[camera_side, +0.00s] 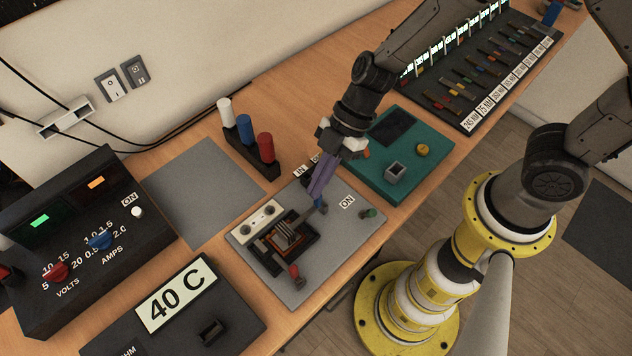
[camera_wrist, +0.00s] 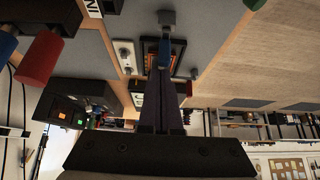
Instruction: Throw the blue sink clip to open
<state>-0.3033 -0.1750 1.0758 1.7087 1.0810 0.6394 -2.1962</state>
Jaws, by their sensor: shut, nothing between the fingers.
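In the wrist view the blue clip (camera_wrist: 165,52) stands just beyond the finger ends. My gripper (camera_side: 316,197) points down at the board with its purple fingers closed together and nothing between them. It also shows in the wrist view (camera_wrist: 164,78). The fingertips look close to or touching the clip; I cannot tell which. The clip's base is partly hidden by the fingers.
On the same board are a finned block (camera_side: 287,236), a red-ended lever (camera_side: 294,271) and a green knob (camera_side: 369,212). White, blue and red cylinders (camera_side: 265,147) stand behind. A teal board (camera_side: 425,160) lies at right, a black power supply (camera_side: 75,240) at left.

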